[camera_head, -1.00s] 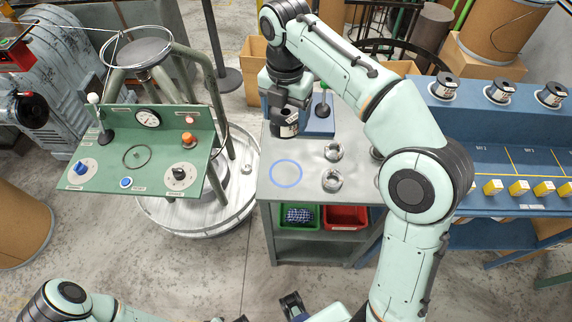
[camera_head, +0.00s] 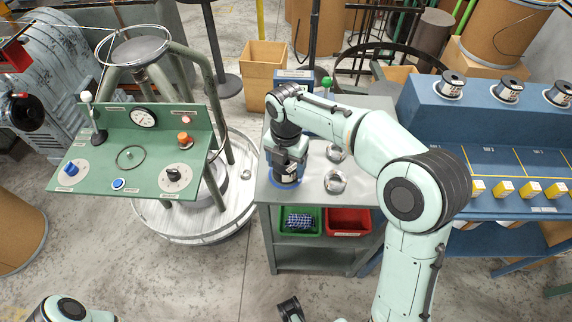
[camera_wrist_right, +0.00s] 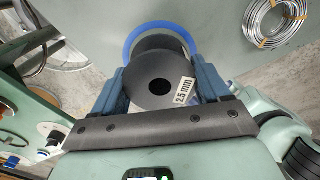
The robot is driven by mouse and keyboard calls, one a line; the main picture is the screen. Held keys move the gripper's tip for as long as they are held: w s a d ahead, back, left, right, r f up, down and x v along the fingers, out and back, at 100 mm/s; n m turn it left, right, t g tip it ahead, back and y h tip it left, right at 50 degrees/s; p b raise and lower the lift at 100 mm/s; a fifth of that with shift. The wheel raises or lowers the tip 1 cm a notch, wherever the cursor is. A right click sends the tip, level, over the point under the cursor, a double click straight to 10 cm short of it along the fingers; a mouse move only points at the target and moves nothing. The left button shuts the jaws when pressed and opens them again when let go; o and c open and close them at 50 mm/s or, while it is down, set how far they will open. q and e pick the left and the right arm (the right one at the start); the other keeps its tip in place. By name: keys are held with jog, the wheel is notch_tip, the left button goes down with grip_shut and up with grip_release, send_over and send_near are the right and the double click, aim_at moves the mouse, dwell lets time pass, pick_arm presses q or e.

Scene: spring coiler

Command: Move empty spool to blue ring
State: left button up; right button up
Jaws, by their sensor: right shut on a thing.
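The dark empty spool (camera_head: 285,174) is upright at the blue ring (camera_head: 269,182) on the grey table. My right gripper (camera_head: 287,160) is shut on it from above. In the right wrist view, the spool (camera_wrist_right: 160,78), with a "2.5 mm" label, sits between the two blue fingers of the gripper (camera_wrist_right: 163,88). The blue ring (camera_wrist_right: 137,36) shows around the spool's far side there; its near side is hidden. I cannot tell whether the spool touches the tabletop.
Wire coils (camera_head: 335,182) lie right of the ring on the table (camera_head: 310,190). Green (camera_head: 299,221) and red (camera_head: 347,221) bins sit on the shelf below. A green control panel (camera_head: 130,165) stands to the left. A blue bench (camera_head: 455,130) with several spools is at the right.

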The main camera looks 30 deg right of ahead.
jog(key=shift+f, duration=0.25)
jog(key=shift+f, duration=0.15)
jog(key=o, duration=1.1)
notch_tip(320, 180, up, 12)
jog(key=p, duration=0.2)
jog(key=shift+p, duration=0.3)
